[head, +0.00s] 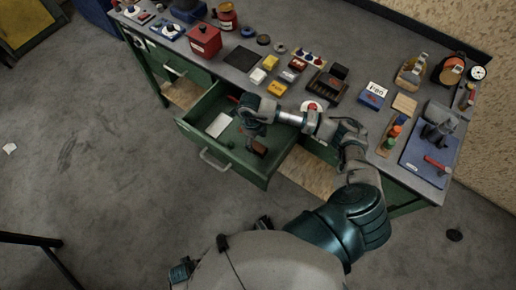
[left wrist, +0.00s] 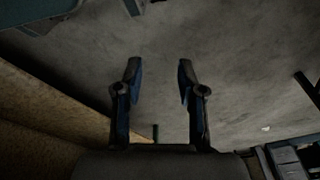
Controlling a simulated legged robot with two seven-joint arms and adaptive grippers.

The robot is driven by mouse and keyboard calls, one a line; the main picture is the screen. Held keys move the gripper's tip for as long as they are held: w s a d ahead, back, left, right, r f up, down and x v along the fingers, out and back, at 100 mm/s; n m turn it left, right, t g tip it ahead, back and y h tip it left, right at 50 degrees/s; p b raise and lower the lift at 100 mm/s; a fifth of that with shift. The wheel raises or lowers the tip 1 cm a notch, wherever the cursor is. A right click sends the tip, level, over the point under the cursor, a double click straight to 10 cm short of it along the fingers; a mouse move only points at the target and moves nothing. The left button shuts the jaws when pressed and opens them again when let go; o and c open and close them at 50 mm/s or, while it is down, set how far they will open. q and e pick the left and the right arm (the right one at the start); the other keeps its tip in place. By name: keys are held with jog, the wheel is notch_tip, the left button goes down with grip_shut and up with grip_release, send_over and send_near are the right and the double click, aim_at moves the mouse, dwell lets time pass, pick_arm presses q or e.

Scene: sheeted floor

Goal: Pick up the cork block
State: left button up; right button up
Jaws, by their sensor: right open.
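A flat tan block (head: 404,103), which looks like cork, lies on the right part of the bench top. A small brown block (head: 259,149) is in the open drawer (head: 226,161); I cannot tell for sure which of the two is the cork block. My right gripper (head: 250,132) is open over the drawer, just up and left of the brown block. Whether it touches that block is not clear. My left gripper (left wrist: 159,68) is open and empty in the left wrist view, with bare floor beyond its fingers.
A white card (head: 219,125) lies in the drawer. The bench top (head: 345,112) carries a red box (head: 204,40), small coloured boxes, a dark rack (head: 327,88), a Fan box (head: 374,95), a blue mat (head: 423,160) with a tool, and a clock (head: 478,73). The floor in front is mostly clear.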

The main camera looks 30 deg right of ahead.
aim_at(258, 147)
jog(key=shift+s+a+f, duration=0.1)
jog(key=shift+s+f, duration=0.05)
jog(key=shift+f, duration=0.4)
jog(key=f, duration=0.4)
jog(key=shift+s+f, duration=0.15)
jog(key=shift+s, duration=0.05)
jog(key=shift+d+f, duration=0.3)
jog(key=shift+f, duration=0.05)
jog(key=c, duration=0.6)
pick_arm(q)
jog(key=shift+w+a+r, duration=0.1)
jog(key=shift+w+r, duration=0.1)
jog(key=shift+r, duration=0.25)
jog(key=shift+w+a+r, duration=0.1)
jog(key=shift+w+r, duration=0.05)
jog(key=shift+r, duration=0.3)
pick_arm(e)
jog(key=c, duration=0.7)
